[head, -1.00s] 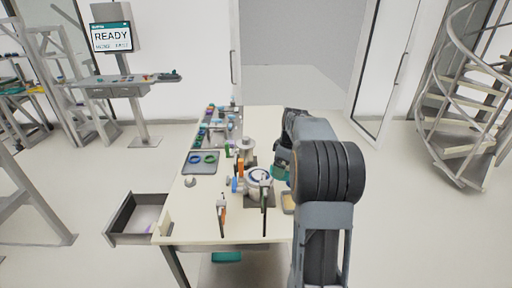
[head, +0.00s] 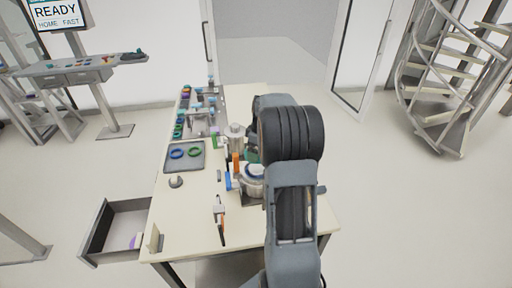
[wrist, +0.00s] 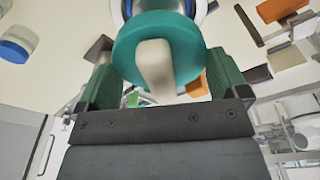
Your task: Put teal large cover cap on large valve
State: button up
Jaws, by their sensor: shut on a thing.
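The teal large cover cap (wrist: 188,38) is a round teal disc with a beige grip block (wrist: 155,70), seen close up in the wrist view. My gripper (wrist: 160,72) has its green fingers on both sides of it and is shut on the cap. Beyond the cap, part of a metal and blue round body shows at the top, probably the large valve (wrist: 206,8). In the head view the large valve (head: 252,188) stands on the table, partly behind my arm. My gripper is mostly hidden there; I cannot tell whether cap and valve touch.
A grey tray (head: 184,163) holds a blue ring and a green ring. Orange and blue upright parts stand just left of the valve. A smaller metal fitting (head: 236,134) stands behind it. An open drawer (head: 118,230) juts out at the table's left. The table's front left is mostly clear.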

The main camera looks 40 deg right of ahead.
aim_at(257, 168)
jog(key=shift+f+b, duration=1.7)
jog(key=shift+f, duration=1)
jog(key=shift+s+r, duration=0.1)
jog(key=shift+f+b, duration=1.1)
dwell(2.0)
jog(key=o, duration=0.5)
jog(key=shift+r, duration=0.1)
jog(key=shift+r+p, duration=2.2)
jog(key=shift+r, duration=0.95)
